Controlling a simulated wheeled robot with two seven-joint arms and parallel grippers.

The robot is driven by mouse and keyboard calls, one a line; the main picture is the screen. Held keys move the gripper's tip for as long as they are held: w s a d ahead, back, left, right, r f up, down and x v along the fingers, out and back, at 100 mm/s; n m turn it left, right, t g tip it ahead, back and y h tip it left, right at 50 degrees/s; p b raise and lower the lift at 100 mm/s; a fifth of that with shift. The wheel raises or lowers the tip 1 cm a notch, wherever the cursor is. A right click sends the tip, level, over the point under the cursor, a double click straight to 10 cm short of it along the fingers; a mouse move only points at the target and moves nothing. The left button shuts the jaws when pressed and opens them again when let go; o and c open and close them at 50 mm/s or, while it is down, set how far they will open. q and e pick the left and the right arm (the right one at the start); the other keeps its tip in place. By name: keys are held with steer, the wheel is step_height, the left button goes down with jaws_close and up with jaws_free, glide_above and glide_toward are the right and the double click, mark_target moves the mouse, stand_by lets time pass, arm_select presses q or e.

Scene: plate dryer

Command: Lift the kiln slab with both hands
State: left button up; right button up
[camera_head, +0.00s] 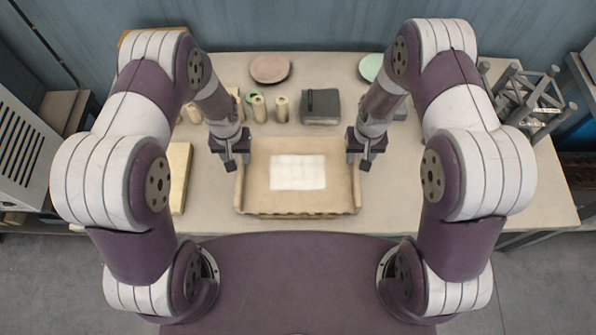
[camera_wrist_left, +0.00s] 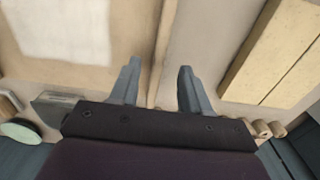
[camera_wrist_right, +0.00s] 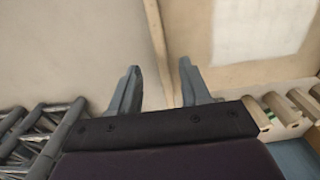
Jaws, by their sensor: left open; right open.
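The kiln slab (camera_head: 330,190) is a tan, shallow tray-like piece with raised side rims and a white square patch in its middle. It lies on the table in front of me. My left gripper (camera_head: 230,163) is open above its left rim; in the left wrist view the rim (camera_wrist_left: 165,40) runs between the two fingertips. My right gripper (camera_head: 366,160) is open at its right rim; in the right wrist view that rim (camera_wrist_right: 153,30) lines up between the fingertips. I cannot tell how far the fingertips are above the rims. Neither gripper holds anything.
A pale yellow board (camera_head: 180,172) lies left of the slab. Behind the slab stand several tan cylinders (camera_head: 281,109) and a dark grey block (camera_head: 320,106). A round brown plate (camera_head: 270,67) lies farther back. A grey tube frame (camera_head: 530,95) stands at the right.

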mark_target(239, 166)
arm_select(q)
step_height(239, 166, down, 6)
steer(key=shift+w+r, duration=0.1)
arm_select(e)
step_height(239, 166, down, 6)
steer(key=shift+r, duration=0.1)
arm_select(q)
steer(key=shift+f, duration=0.65)
arm_select(e)
steer(key=shift+f, duration=0.6)
arm_select(q)
jaws_close()
arm_select(e)
jaws_close()
arm_select(q)
steer(key=shift+r, duration=0.1)
arm_select(e)
steer(key=shift+w+r, duration=0.1)
